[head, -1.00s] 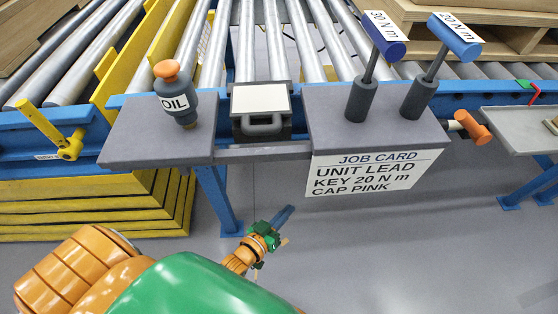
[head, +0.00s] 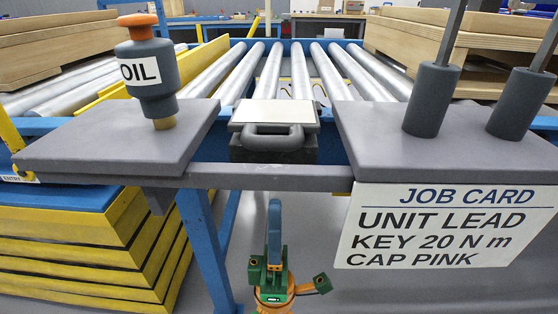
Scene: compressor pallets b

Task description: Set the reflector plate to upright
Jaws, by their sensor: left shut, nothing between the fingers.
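The reflector plate (head: 274,112) is a pale, flat panel in a dark frame. It lies about level on a dark box (head: 255,155) between the two grey shelves. A grey loop handle (head: 272,138) sits at its near edge. My left gripper (head: 274,210) is below and in front of the plate, its blue fingers together and pointing up. It is shut and empty, apart from the handle and lower than the grey front bar. My right gripper is out of view.
A grey bar (head: 265,178) runs across in front of the box. An oil bottle (head: 150,80) stands on the left shelf (head: 110,140). Torque keys stand in dark holders (head: 437,98) on the right shelf, above a job card (head: 430,228). Rollers (head: 270,70) extend behind.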

